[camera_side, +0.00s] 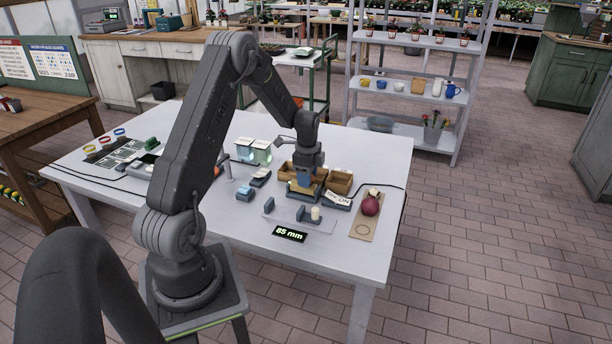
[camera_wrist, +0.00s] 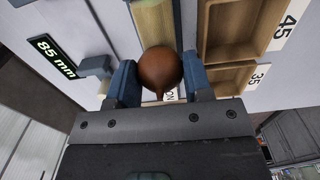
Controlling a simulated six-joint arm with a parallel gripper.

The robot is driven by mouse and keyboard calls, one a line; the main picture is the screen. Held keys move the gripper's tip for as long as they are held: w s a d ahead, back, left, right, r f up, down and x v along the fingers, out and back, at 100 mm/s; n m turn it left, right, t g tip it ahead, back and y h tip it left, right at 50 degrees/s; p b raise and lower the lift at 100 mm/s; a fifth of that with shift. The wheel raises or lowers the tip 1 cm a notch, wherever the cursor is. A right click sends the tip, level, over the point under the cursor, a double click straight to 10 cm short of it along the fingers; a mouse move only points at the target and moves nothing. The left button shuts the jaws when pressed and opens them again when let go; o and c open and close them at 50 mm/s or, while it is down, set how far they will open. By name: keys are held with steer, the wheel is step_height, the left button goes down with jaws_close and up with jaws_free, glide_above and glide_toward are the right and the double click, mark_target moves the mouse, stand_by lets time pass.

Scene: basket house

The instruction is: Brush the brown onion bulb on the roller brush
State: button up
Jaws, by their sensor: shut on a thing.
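The brown onion bulb (camera_wrist: 160,68) is between the two blue fingers of my gripper (camera_wrist: 160,66), which is shut on it. Its pointed tip faces the wrist camera. In the side view my gripper (camera_side: 304,178) points down over the middle of the white table, and the bulb cannot be made out there. A tan, long piece in a grey-blue frame, likely the roller brush (camera_wrist: 153,22), lies just beyond the bulb in the wrist view. The bulb overlaps its near end; I cannot tell whether they touch. In the side view its yellowish part (camera_side: 302,190) shows under my gripper.
Wooden trays marked 45 (camera_wrist: 240,25) and 35 (camera_wrist: 225,78) lie close beside the gripper. An 85 mm display (camera_side: 290,234) and small blue-grey blocks stand in front. A red onion (camera_side: 371,205) sits on a brown board (camera_side: 361,231) at the right. The table's front left is clear.

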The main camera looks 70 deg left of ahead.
steer(key=shift+s+a, duration=0.15)
steer(key=shift+s+a, duration=0.25)
steer(key=shift+w, duration=0.1)
stand_by(0.4)
steer(key=shift+w+d, duration=0.25)
steer(key=shift+d, duration=0.05)
steer(key=shift+d, duration=0.1)
steer(key=shift+r, duration=3)
